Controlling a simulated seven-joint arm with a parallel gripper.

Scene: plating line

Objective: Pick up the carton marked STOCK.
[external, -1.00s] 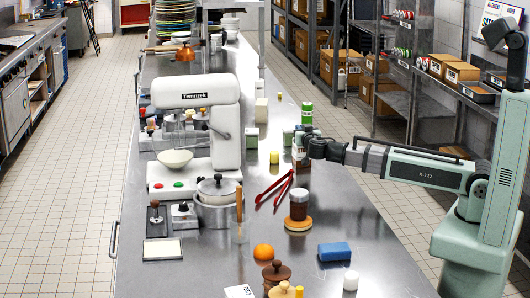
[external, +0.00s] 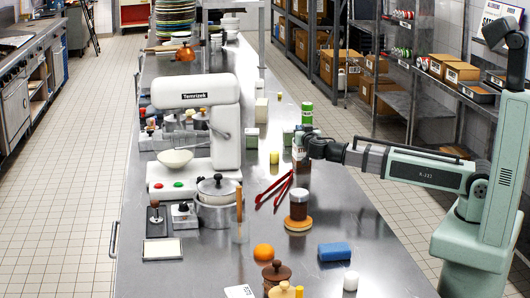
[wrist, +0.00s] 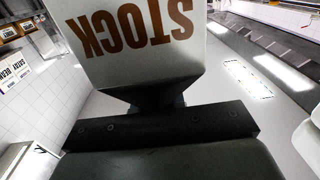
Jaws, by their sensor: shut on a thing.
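The carton marked STOCK (wrist: 135,40) fills the top of the wrist view, white with brown letters that read upside down there. In the external view the white carton (external: 299,152) is at the middle of the steel counter, partly hidden by my gripper (external: 306,147). My gripper is shut on the carton, reaching in from the right. In the wrist view the dark jaws (wrist: 150,98) meet the carton's near side. I cannot tell whether the carton's base touches the counter.
Red tongs (external: 275,190), a jar on a wooden coaster (external: 298,224) and a yellow item (external: 274,157) stand near the carton. A green-topped can (external: 307,113) is just behind it. A white mixer (external: 205,120) stands left.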

